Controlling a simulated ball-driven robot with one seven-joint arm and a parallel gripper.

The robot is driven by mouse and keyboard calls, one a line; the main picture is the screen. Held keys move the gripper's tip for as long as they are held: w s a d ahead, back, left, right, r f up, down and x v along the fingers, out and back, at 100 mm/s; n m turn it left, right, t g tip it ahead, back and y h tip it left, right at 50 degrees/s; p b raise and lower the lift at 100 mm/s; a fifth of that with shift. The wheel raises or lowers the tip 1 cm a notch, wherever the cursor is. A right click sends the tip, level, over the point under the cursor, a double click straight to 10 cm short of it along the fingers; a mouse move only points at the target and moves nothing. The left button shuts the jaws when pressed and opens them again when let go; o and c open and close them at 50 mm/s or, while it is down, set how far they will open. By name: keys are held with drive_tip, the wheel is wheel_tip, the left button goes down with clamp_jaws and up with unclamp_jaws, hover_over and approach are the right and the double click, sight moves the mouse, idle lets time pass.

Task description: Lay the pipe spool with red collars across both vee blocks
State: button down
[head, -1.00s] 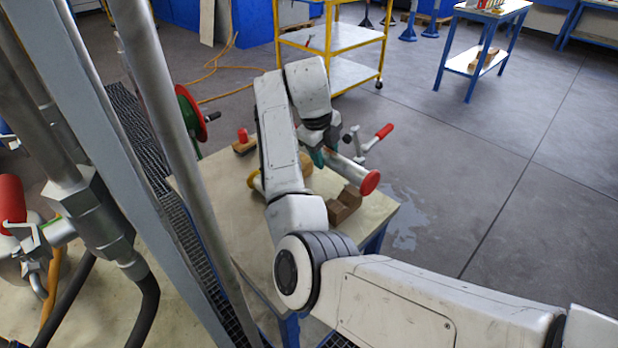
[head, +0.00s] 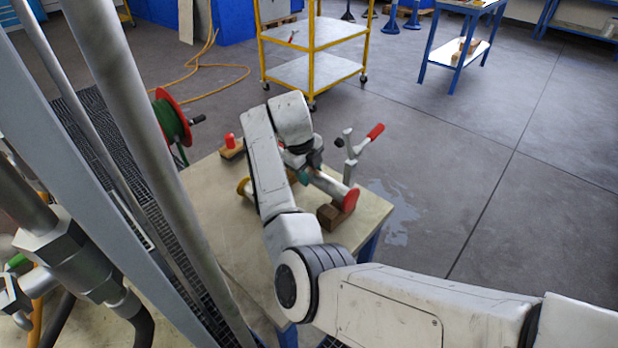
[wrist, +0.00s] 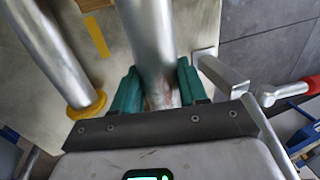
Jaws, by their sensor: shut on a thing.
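The pipe spool with red collars (head: 325,184) is a silver pipe, held at its middle. One red collar (head: 350,199) shows at the table's right; its far end is hidden by my arm. My gripper (head: 301,170) is shut on it; in the wrist view the green jaws (wrist: 155,92) close on both sides of the pipe (wrist: 150,40). A brown vee block (head: 333,216) stands by the red collar, which overlaps it in the picture; I cannot tell whether they touch. Another brown block (head: 292,177) shows partly behind my arm.
A second pipe with a yellow collar (head: 243,187) lies on the left, also in the wrist view (wrist: 87,107). A grey fixture with a red handle (head: 375,132) rises at the right. A brown block (head: 232,152) with a red piece stands at the back left. The front tabletop is clear.

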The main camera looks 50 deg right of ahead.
drive_tip(key=shift+f, duration=1.2)
drive_tip(key=shift+f, duration=0.4)
drive_tip(key=c, duration=0.6)
unclamp_jaws()
drive_tip(key=shift+a+r, duration=0.1)
drive_tip(key=shift+r, duration=0.5)
drive_tip(key=b+v, duration=0.1)
drive_tip(key=v, duration=1)
drive_tip(key=shift+r, duration=0.2)
